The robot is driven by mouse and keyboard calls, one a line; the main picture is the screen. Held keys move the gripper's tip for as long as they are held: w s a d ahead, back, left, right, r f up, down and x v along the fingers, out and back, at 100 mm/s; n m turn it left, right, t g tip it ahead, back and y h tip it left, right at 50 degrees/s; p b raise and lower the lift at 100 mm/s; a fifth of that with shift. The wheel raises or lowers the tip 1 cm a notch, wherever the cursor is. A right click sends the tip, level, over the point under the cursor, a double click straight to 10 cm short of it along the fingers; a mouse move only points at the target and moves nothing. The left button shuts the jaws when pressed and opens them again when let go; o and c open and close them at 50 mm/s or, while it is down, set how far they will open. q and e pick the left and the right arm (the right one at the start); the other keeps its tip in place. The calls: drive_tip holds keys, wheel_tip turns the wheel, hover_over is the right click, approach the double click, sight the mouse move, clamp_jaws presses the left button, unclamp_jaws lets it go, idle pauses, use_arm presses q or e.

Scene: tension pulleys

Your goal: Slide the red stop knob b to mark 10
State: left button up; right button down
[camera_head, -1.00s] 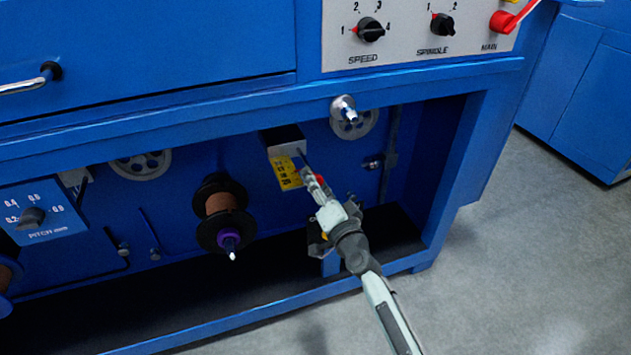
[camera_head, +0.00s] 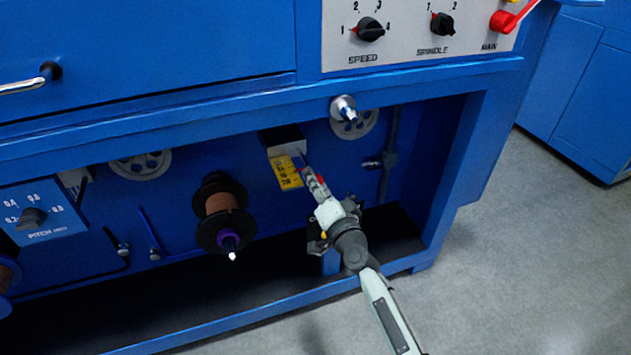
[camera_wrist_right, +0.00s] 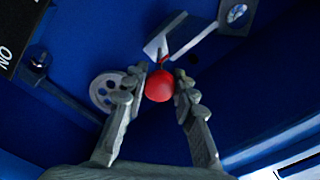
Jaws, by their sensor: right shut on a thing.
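The red stop knob b (camera_wrist_right: 160,86) sits between the fingertips of my right gripper (camera_wrist_right: 161,97) in the right wrist view. My right gripper is shut on it. In the head view only a little red of the knob (camera_head: 320,178) shows beside the fingers of my right gripper (camera_head: 311,176). A yellow scale plate with dark marks (camera_head: 287,173) hangs just left of the gripper, under a grey block (camera_head: 287,148). I cannot read which mark the knob is at. My left gripper is not in view.
The gripper reaches into an open bay under the blue machine's cross beam (camera_head: 240,103). A copper wire spool (camera_head: 221,203) stands to the left. A silver spindle end (camera_head: 346,109) projects above, and a dark vertical rod (camera_head: 389,150) stands to the right.

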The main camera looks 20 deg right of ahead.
drive_tip(key=w, duration=0.5)
drive_tip(key=shift+a, duration=0.1)
drive_tip(key=shift+w+r, duration=0.1)
drive_tip(key=shift+w, duration=0.1)
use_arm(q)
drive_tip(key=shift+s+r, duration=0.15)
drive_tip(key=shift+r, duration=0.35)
use_arm(e)
drive_tip(key=c, duration=1.2)
unclamp_jaws()
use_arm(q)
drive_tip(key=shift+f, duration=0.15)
use_arm(e)
drive_tip(key=s, duration=1.2)
drive_tip(key=shift+d, duration=0.2)
